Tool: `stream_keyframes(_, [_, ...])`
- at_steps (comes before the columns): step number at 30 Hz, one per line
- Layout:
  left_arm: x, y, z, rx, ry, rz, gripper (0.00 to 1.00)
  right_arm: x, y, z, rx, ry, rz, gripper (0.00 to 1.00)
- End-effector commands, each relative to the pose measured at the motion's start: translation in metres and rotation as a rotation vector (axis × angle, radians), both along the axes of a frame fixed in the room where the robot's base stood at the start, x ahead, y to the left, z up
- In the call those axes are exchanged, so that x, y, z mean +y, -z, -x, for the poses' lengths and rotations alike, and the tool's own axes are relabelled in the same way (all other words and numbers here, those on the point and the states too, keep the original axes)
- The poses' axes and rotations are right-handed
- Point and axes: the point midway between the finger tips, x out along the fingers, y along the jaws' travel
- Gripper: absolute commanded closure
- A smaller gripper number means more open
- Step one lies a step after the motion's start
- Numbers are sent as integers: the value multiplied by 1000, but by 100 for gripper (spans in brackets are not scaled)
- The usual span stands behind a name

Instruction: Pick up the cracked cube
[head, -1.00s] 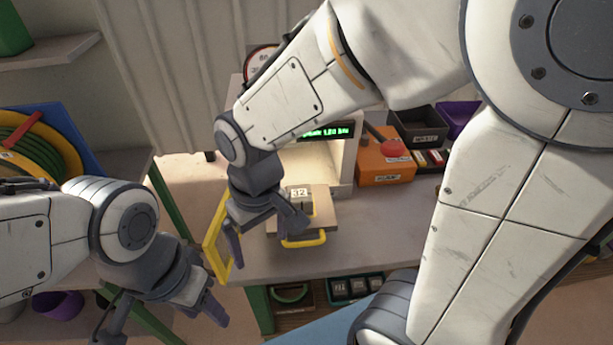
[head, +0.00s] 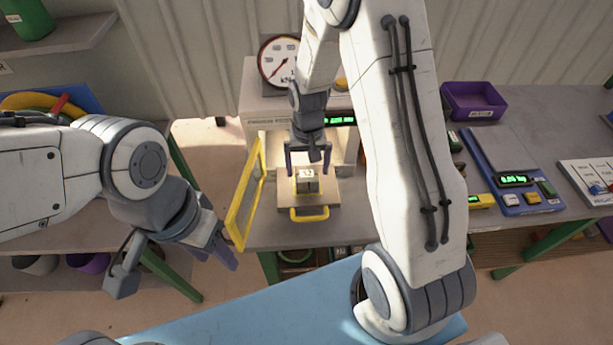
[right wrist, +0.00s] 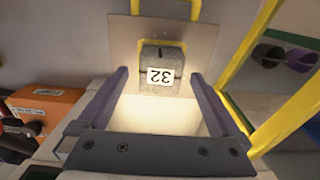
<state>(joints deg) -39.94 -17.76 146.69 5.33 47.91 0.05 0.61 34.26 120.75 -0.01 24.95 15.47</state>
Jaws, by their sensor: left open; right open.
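The grey cube (head: 306,183) with a white label sits on the pulled-out press tray (head: 326,201). In the right wrist view the cube (right wrist: 161,66) shows an upside-down "32" label and a dark mark near its far edge. My right gripper (head: 308,165) is open and empty, pointing down just behind and above the cube. In the right wrist view its fingers (right wrist: 158,76) reach toward the cube on either side, apart from it. My left gripper (head: 172,262) is open and empty, low at the left, away from the press.
The press (head: 262,105) stands behind the tray with a dial gauge (head: 279,60). Its yellow-framed door (head: 246,195) is open at the left of the tray. A yellow handle (head: 309,214) is at the tray's front. A blue scale (head: 510,170) and a purple bin (head: 472,100) are at the right.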

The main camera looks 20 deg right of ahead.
Motion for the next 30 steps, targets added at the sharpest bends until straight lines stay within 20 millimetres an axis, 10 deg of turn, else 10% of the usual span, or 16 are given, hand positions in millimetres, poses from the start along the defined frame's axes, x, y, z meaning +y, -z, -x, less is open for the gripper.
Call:
stream_keyframes(18, [0, -20, 0, 0, 3, 0, 50, 1, 43, -2, 0, 0, 0, 0])
stream_keyframes(26, [0, -20, 0, 0, 3, 0, 50, 1, 43, -2, 1, -1, 0, 92])
stream_keyframes(30, [0, -20, 0, 0, 3, 0, 50, 1, 42, -3, 0, -1, 0, 100])
